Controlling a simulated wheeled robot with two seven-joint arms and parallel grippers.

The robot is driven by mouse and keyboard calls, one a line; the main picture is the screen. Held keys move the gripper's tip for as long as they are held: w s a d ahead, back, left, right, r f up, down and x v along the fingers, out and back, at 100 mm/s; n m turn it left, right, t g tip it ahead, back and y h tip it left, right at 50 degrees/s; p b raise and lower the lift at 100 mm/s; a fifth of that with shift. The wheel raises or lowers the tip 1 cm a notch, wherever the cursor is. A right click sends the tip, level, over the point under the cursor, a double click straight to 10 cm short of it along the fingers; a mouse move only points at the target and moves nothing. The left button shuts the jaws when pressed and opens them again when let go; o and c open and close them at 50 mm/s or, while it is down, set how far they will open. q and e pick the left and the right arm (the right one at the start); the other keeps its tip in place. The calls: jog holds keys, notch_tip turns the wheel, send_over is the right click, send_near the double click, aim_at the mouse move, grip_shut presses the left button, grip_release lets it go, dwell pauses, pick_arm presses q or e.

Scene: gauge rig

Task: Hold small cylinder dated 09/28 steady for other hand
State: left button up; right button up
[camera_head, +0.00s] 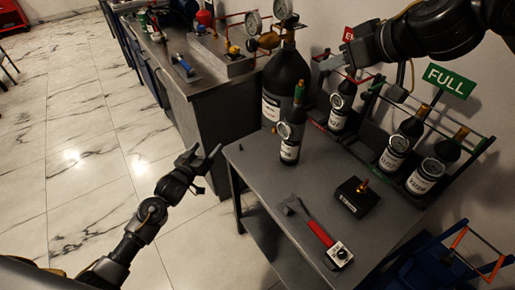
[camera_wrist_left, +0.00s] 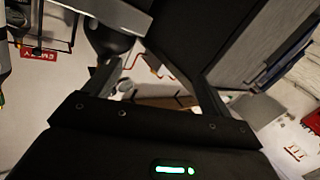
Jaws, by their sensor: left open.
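A small black cylinder (camera_head: 289,152) with a white label, a gauge and a green top stands upright near the table's far left corner. Its date is too small to read. My left gripper (camera_head: 205,155) is open and empty, to the left of the table and apart from the cylinder. Its spread fingers also show in the left wrist view (camera_wrist_left: 158,82), with nothing between them. My right gripper (camera_head: 362,82) is at the upper right, above the cylinder rack; its fingers look spread, with no held object visible. More small cylinders (camera_head: 398,145) with gauges stand in the rack, dates unreadable.
The grey table (camera_head: 265,180) also holds a red-handled tool (camera_head: 318,232), a small meter box (camera_head: 340,254) and a black block (camera_head: 357,197) with a brass fitting. A large dark cylinder (camera_head: 287,75) stands behind. A green FULL sign (camera_head: 449,80) is above the rack.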

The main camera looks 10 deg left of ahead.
pick_arm(q)
jog(key=d+r+m+h, duration=0.4)
jog(key=d+r, duration=0.3)
jog(key=d, duration=0.1)
jog(key=m+g+h, duration=0.4)
jog(key=m+h, duration=0.2)
send_near(282, 136)
jog(key=d, duration=0.1)
jog(key=x, duration=1.1)
jog(key=shift+w, duration=0.35)
jog(key=shift+a, duration=0.1)
jog(key=c, duration=1.7)
jog(key=o, duration=0.9)
jog(key=c, duration=0.4)
jog(key=shift+f, duration=0.1)
jog(key=shift+c, duration=0.2)
